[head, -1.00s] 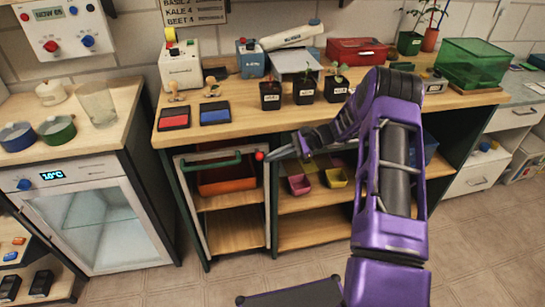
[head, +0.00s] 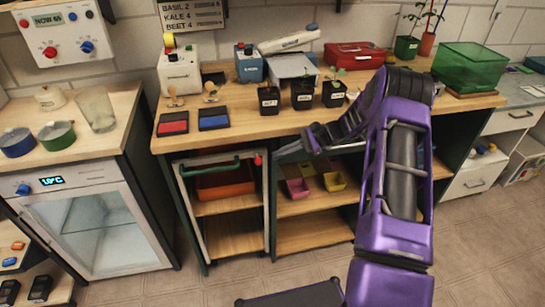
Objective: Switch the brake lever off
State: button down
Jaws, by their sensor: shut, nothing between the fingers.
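The brake lever's red knob (head: 258,160) shows at the upper right corner of a pale-framed rack cart (head: 266,205) under the workbench. The lever's arm is too small to make out, so I cannot tell its setting. My gripper (head: 277,153) is just to the right of the knob, at about its height, with its grey fingers pointing left. It is shut and empty. A small gap seems to separate the fingertips from the knob; contact cannot be told for sure.
The cart has a green handle (head: 210,168) and holds a red-orange bin (head: 225,186). The workbench (head: 235,126) edge is just above my gripper. Pink (head: 297,188) and yellow (head: 334,181) pots stand on the shelf to the right.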

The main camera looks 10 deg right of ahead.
jog(key=v, duration=1.4)
jog(key=shift+d, duration=0.2)
